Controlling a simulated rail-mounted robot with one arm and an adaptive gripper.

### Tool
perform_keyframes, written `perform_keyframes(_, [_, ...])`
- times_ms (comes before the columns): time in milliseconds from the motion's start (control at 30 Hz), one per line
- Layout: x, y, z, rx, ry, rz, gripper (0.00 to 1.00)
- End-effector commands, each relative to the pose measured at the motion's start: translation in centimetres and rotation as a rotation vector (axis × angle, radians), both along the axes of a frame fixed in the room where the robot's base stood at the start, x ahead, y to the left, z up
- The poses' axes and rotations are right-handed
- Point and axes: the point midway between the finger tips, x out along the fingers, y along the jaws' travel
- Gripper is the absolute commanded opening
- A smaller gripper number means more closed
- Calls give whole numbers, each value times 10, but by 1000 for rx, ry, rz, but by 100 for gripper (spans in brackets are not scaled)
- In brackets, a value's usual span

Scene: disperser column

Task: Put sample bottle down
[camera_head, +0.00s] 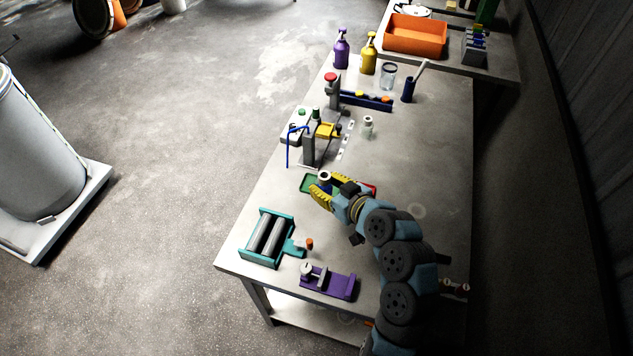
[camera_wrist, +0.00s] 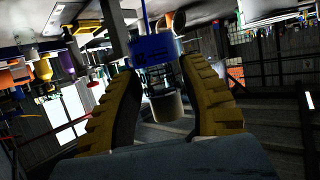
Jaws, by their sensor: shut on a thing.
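My gripper (camera_head: 322,187) is over the middle of the table, its yellow fingers shut on the sample bottle (camera_head: 324,176). I cannot tell whether the bottle touches a surface.
A teal roller device (camera_head: 267,238) and a purple fixture (camera_head: 328,282) stand at the near left. Beyond are another pale bottle (camera_head: 368,126), a yellow-topped device (camera_head: 326,130), a blue rack (camera_head: 366,100) and spray bottles (camera_head: 368,55). The table's right side (camera_head: 435,150) is mostly clear.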

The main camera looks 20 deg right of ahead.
Motion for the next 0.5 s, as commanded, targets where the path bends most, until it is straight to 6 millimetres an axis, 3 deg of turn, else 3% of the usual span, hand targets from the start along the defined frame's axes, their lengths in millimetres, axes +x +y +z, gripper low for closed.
perform_keyframes(500, [78,-7,-35,-1,0,2,6])
